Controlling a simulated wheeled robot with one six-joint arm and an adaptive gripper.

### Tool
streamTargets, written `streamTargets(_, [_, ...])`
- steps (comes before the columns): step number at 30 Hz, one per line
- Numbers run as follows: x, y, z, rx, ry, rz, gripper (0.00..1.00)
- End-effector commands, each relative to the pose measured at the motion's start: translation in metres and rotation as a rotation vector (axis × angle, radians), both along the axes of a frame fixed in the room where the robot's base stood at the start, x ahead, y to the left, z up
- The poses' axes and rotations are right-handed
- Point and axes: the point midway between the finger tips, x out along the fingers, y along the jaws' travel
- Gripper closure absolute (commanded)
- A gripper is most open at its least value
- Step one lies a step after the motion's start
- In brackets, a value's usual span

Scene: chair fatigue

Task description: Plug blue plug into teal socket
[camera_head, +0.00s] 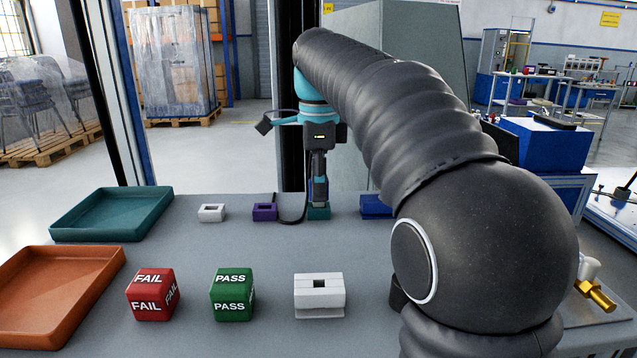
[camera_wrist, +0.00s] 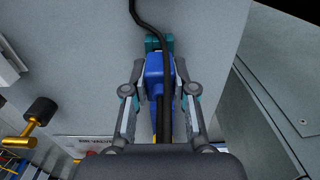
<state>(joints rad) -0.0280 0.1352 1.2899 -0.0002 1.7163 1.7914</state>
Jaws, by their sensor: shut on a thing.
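My gripper (camera_head: 319,188) points down at the back of the table and is shut on the blue plug (camera_wrist: 154,70). In the wrist view the fingers (camera_wrist: 159,82) clasp the plug from both sides, and a black cable runs over it. The teal socket (camera_head: 318,213) sits on the table directly under the gripper; it also shows in the wrist view (camera_wrist: 151,43) at the plug's far end. The plug's end meets or overlaps the socket in view. I cannot tell how deep it sits, as its tip is hidden.
A purple socket (camera_head: 264,212) and a white one (camera_head: 212,213) stand to the left, a blue one (camera_head: 374,207) to the right. In front are a FAIL cube (camera_head: 150,296), a PASS cube (camera_head: 231,296) and a slotted white block (camera_head: 319,300). Teal (camera_head: 70,236) and orange (camera_head: 112,262) trays lie left.

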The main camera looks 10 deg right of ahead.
Motion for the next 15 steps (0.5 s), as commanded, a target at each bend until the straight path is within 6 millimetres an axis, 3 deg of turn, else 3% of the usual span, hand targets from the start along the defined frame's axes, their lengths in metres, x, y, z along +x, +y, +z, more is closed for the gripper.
streamTargets(15, [0.0, 0.0, -0.012, 0.0, 0.001, 0.0, 1.0])
